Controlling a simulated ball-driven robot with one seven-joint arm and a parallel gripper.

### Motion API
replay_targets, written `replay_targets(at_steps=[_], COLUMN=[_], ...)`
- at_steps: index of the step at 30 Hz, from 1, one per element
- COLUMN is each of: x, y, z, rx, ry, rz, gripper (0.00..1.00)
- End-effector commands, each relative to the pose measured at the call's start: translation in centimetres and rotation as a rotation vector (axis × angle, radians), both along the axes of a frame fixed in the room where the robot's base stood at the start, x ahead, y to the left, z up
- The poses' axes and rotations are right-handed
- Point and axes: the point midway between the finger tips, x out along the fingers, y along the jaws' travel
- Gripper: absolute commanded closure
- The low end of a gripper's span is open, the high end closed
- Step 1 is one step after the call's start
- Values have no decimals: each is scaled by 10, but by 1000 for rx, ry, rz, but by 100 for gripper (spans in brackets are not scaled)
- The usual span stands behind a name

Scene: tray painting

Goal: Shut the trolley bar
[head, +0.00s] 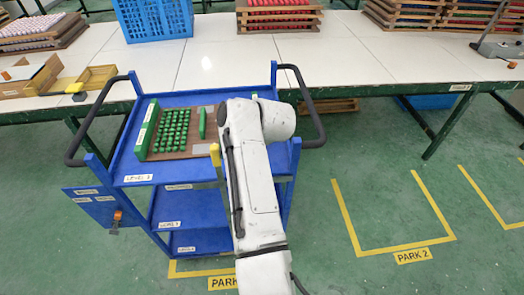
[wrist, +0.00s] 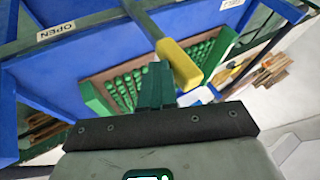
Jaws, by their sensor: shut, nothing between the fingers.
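The blue trolley (head: 185,100) stands in front of the long table and carries a wooden tray (head: 177,148) of small green pieces. A yellow grip (head: 215,154) shows at the trolley's near side, beside my arm. A label on the blue part reads OPEN (wrist: 56,32). My arm hides the gripper in the head view.
A blue panel (head: 93,207) with labels and an orange piece (head: 117,216) sticks out at the trolley's left. Black handles (head: 310,105) rise at its sides. The table (head: 205,65) closes off the back. The green floor (head: 390,205) is free at right.

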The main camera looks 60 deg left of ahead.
Motion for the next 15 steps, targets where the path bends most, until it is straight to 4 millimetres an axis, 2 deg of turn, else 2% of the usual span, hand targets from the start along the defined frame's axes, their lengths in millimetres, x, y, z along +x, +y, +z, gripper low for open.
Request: replay_targets(at_steps=[1, 6, 9, 15], x=[-14, -44, -55, -65], y=[5, 18, 22, 27], z=[2, 1, 1, 0], rx=[0, 1, 0, 0], ry=[1, -1, 1, 1], rz=[5, 3, 3, 0], gripper=[100, 100, 100, 100])
